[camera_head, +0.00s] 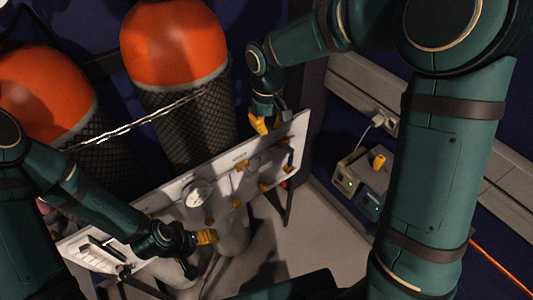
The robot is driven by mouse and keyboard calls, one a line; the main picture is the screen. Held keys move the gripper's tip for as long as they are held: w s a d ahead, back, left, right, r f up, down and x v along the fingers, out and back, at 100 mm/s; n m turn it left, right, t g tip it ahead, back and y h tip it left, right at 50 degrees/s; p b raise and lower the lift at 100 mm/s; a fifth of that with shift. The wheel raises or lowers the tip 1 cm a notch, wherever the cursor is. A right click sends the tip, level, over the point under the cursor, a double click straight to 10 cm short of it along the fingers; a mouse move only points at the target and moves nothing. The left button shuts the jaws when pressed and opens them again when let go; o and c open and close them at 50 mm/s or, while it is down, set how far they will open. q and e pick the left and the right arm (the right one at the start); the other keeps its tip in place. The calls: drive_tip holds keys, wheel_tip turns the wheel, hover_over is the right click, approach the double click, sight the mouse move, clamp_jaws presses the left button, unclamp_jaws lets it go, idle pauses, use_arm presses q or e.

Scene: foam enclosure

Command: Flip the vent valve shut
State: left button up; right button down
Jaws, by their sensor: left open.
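A white panel (105,232) runs diagonally below the gas cylinders. It carries a round gauge (198,194), dark piping and several small yellow valve handles (263,187). I cannot tell which handle is the vent valve, or how it is turned. My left gripper (206,237) is open, with yellow fingertips just below the panel's lower edge, in front of the gauge's side; I see no object between its fingers. My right gripper (262,124) hangs at the panel's upper right edge, pointing down. Its yellow fingertips are small and partly overlapped, so its opening is unclear.
Two orange-topped cylinders (175,45) in dark mesh stand behind the panel, with a chain (135,122) across them. A grey box (366,180) with a yellow part and a plugged cable sits at right. Pale floor (320,245) lies open below the panel.

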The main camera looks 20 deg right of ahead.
wheel_tip(320, 180, down, 14)
drive_tip(key=b, duration=0.2)
idle(0.4)
drive_tip(key=shift+w, duration=0.1)
drive_tip(key=shift+f+b, duration=0.15)
drive_tip(key=shift+b, duration=0.15)
drive_tip(key=shift+d+f, duration=0.15)
drive_tip(key=shift+f, duration=0.2)
wheel_tip(320, 180, up, 14)
drive_tip(key=d+p, duration=0.2)
drive_tip(key=p, duration=0.1)
drive_tip(key=shift+w+p, duration=0.4)
